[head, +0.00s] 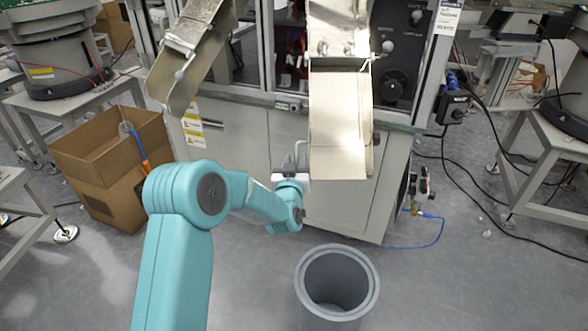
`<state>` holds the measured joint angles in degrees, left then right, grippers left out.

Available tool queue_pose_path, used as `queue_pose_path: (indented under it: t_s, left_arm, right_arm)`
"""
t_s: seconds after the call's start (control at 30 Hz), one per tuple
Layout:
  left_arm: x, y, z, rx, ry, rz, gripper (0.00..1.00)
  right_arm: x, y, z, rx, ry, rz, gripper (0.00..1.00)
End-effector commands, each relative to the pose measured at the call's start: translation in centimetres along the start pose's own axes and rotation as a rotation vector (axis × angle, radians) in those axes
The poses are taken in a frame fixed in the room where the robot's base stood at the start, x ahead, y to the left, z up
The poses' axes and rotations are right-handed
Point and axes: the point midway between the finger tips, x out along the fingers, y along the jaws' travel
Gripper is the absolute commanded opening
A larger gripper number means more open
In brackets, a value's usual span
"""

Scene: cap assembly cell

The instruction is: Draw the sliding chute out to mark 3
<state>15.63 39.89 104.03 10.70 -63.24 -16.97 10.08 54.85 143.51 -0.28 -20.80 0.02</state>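A pale metal chute (338,125) slopes down from the front of the machine at the centre of the head view. It seems to be the sliding chute, and its open lower end hangs over the floor. I cannot make out any numbered marks on it. My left gripper (297,160) is at the chute's lower left edge, at the end of the teal arm. Its fingers are small and partly hidden by the wrist, so I cannot tell whether they grip the chute or are only beside it. My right gripper is out of view.
A second metal chute (190,50) slopes down at the upper left. A grey bin (369,287) stands on the floor below the central chute. An open cardboard box (92,183) stands at the left. Cables and a blue hose (432,236) lie at the right.

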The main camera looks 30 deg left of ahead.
Motion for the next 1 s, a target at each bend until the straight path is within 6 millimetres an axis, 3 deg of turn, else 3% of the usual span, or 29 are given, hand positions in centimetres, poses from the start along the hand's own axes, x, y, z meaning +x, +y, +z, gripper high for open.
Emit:
queue_pose_path:
  t_s: [0.17,0.6,0.8,1.0]
  left_arm:
    - [-2.4,0.0,-0.1,0.0,-0.002,0.001,0.36]
    - [-13.3,0.0,-0.1,-0.001,-0.001,0.002,0.36]
    - [-15.7,0.0,0.0,0.0,-0.001,0.002,0.36]
    - [-16.1,0.0,-0.1,0.0,0.001,0.001,0.36]
  right_arm:
    - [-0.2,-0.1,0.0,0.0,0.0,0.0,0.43]
    - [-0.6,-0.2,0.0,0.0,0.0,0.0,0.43]
    - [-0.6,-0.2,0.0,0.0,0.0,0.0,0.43]
    - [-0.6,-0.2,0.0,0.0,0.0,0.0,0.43]
